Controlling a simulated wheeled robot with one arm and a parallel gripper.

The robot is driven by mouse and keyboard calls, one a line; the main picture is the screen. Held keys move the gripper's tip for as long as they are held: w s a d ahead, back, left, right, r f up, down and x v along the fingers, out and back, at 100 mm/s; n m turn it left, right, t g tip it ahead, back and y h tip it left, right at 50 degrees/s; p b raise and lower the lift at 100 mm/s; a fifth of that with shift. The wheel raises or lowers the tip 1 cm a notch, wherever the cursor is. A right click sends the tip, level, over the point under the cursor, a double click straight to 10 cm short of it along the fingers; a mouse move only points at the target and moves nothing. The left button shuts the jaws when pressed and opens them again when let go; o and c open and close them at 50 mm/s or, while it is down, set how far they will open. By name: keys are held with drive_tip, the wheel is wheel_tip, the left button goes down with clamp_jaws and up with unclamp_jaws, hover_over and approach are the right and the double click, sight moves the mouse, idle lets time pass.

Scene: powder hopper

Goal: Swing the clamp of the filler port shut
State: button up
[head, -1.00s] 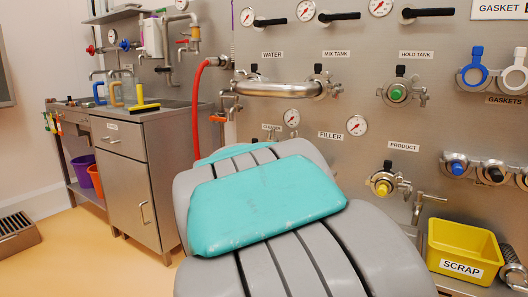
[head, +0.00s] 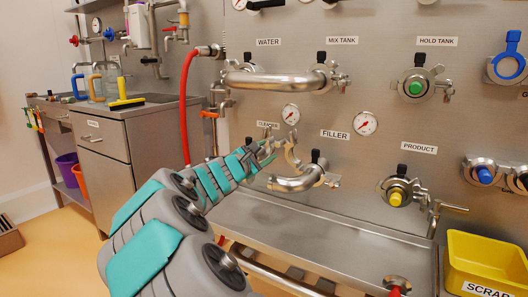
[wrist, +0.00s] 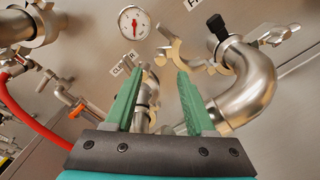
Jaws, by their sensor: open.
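The FILLER label (head: 335,134) is on the steel panel. Below it, a bent steel pipe (head: 300,181) meets the filler port, with a black knob (head: 315,156) on top. The pipe (wrist: 250,85) fills the right of the wrist view. The clamp's left half (head: 291,152) hangs swung out; in the wrist view this jaw (wrist: 176,45) stands apart from the pipe. Another clamp part (wrist: 272,36) shows right of the knob. My gripper (head: 264,150) is open and empty, left of the clamp. In the wrist view its green fingers (wrist: 160,75) point towards the swung-out jaw; contact is unclear.
A pressure gauge (head: 365,123) is right of the label. A long steel pipe (head: 270,84) runs above my gripper. A red hose (head: 185,110) hangs left. A steel trough (head: 330,235) lies below, with a yellow scrap bin (head: 487,262) at right.

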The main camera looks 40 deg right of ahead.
sight(277, 145)
drive_tip(key=x, duration=0.7)
drive_tip(key=shift+s+d, duration=0.1)
drive_tip(key=shift+d, duration=0.05)
drive_tip(key=shift+w+d+r, duration=0.1)
drive_tip(key=shift+w+d, duration=0.2)
drive_tip(key=shift+d, duration=0.2)
drive_tip(key=shift+o, duration=0.6)
drive_tip(key=shift+s+d+r, duration=0.1)
drive_tip(key=c, duration=0.8)
drive_tip(key=shift+o, duration=0.5)
drive_tip(key=shift+r, duration=0.1)
